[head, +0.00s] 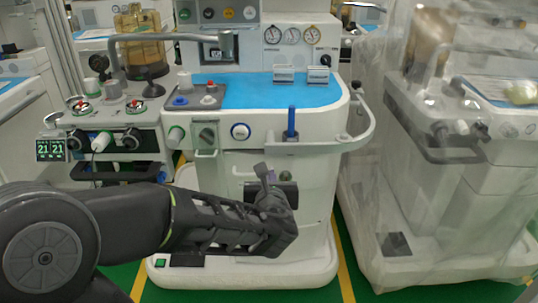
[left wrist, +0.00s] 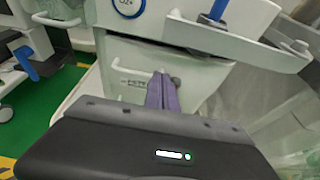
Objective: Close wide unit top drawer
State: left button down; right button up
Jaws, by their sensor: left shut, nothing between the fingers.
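The wide unit (head: 320,160) is the white cart with a blue worktop in the middle of the head view. Its top drawer front (head: 235,165) is below the worktop, and my left arm hides its lower part. In the left wrist view the pale drawer front (left wrist: 125,58) has a bar handle (left wrist: 132,82). My left gripper (head: 264,174) is shut and empty in front of this drawer. Its fingers (left wrist: 162,92) point at the front beside the handle's right end; I cannot tell whether they touch. How far the drawer stands out is unclear. My right gripper is not in view.
A blue upright cylinder (head: 291,122) stands at the worktop's front edge, and a curved rail (head: 368,125) juts out at the right. A plastic-covered cart (head: 440,190) is close on the right. A smaller unit with gauges (head: 115,125) adjoins on the left.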

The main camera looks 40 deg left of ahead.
aim_at(268, 154)
pick_arm(q)
jog(key=x, duration=0.2)
jog(key=b+x, duration=0.1)
jog(key=x, duration=0.4)
jog(key=shift+w+a+r+b, duration=0.25)
jog(key=shift+w+a+b, duration=0.05)
jog(key=shift+w+a+r, duration=0.1)
jog(key=shift+w+a, duration=0.2)
jog(key=shift+w, duration=0.05)
jog(key=shift+w+a+b, duration=0.5)
jog(key=shift+w+a, duration=0.05)
jog(key=shift+w, duration=0.2)
jog(key=shift+w+a+r, duration=0.1)
jog(key=shift+r, duration=0.1)
